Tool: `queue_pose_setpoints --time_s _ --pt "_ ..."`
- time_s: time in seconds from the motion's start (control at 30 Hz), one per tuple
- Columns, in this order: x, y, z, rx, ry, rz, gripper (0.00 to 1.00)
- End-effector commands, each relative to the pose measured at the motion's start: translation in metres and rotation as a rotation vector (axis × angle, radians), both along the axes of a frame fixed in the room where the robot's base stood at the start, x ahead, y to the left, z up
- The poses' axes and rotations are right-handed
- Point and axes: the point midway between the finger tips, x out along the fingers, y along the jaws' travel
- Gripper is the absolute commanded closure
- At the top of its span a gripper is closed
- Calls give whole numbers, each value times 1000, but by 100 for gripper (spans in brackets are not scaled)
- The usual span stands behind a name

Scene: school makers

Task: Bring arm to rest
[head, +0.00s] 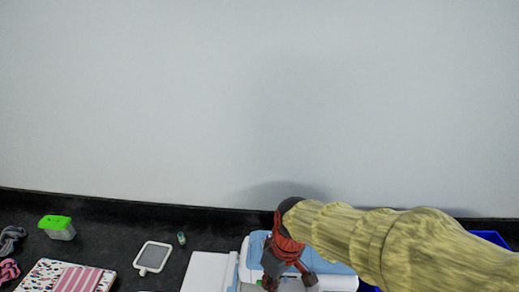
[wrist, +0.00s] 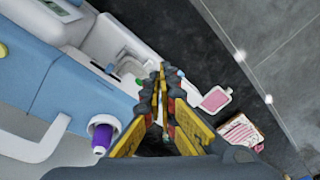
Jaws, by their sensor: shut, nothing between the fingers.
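My arm (head: 400,240) reaches in from the right in the head view, its yellow sleeve ending at a dark red and black wrist. My gripper (head: 285,272) is in front of a blue and white machine (head: 255,243) at the bottom of that view. In the wrist view my gripper (wrist: 160,75) has its fingers together at the tips, with nothing held between them. The machine (wrist: 90,98) fills the left of the wrist view, with a purple spool (wrist: 102,136) on it. The gripper appears above the worktop; whether it touches the machine I cannot tell.
The dark worktop (head: 120,225) holds a green-lidded box (head: 57,228), a white-framed tablet-like item (head: 153,257), a small green bottle (head: 181,238) and a pink-striped book (head: 80,278). A blue bin (head: 490,238) is behind my arm. A plain wall stands behind.

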Motion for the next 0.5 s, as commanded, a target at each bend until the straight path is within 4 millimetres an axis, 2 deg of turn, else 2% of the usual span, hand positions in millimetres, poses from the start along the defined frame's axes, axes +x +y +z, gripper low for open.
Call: queue_pose_setpoints --time_s 0.03,0.2,0.33,0.5 --pt "-8 -16 5 -6 -19 -94 100" --pt "-34 -66 24 -18 -88 -383 100" --pt "-54 -100 34 -9 -165 -544 100" --pt "-75 -134 44 8 -288 -644 100"
